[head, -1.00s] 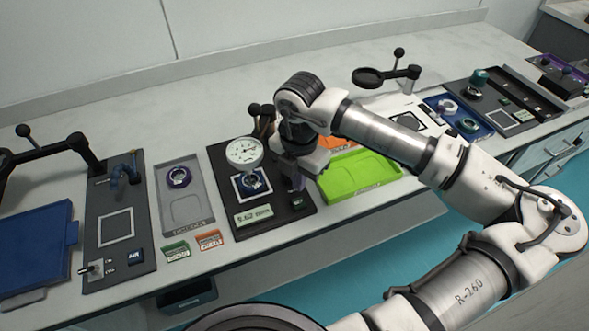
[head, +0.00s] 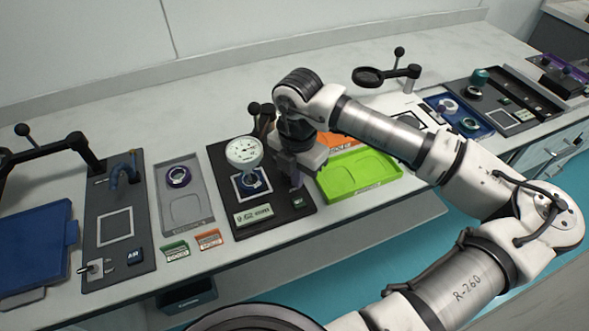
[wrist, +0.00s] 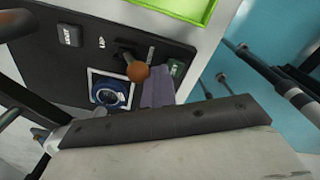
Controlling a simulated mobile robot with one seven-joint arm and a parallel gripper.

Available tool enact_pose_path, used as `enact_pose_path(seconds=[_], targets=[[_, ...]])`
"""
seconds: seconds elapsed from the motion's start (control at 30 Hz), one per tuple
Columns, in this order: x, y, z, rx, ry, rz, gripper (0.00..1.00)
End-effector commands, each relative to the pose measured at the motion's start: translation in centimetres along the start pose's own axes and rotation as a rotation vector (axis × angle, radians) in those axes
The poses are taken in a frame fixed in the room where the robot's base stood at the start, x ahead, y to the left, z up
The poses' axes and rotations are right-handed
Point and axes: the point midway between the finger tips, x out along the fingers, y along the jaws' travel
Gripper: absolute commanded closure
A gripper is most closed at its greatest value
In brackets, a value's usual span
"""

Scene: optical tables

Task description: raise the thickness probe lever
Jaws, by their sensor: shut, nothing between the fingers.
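The thickness probe is a dark plate (head: 222,172) with a round white dial gauge (head: 243,151) over a blue-rimmed ring on a white-framed pad (head: 236,186). In the wrist view its lever shows as an orange-brown ball knob (wrist: 137,71) on a dark stem, near a label that looks like "UP". The ring (wrist: 112,93) sits below the knob there. My gripper (head: 296,180) is over the plate's right side, with shut, empty purple-grey fingers. In the wrist view the fingers (wrist: 158,88) are right beside the knob; I cannot tell whether they touch it. The knob is hidden in the head view.
A green tray (head: 345,182) lies right of the plate, with an orange one behind. A grey tray (head: 200,208) with a ring is at left. Small green and orange labels lie in front. A magnifier arm (head: 368,77) stands farther back.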

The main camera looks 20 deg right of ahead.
Motion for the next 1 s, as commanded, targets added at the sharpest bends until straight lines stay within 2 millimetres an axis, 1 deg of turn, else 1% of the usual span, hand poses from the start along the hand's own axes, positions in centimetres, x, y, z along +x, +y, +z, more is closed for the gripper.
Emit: enact_pose_path(seconds=[0.5, 1.0], targets=[[0.2, 1.5, 0.8, 0.0, -0.001, 0.002, 1.0], [0.3, 2.6, 1.4, -0.002, 0.003, 0.0, 1.0]])
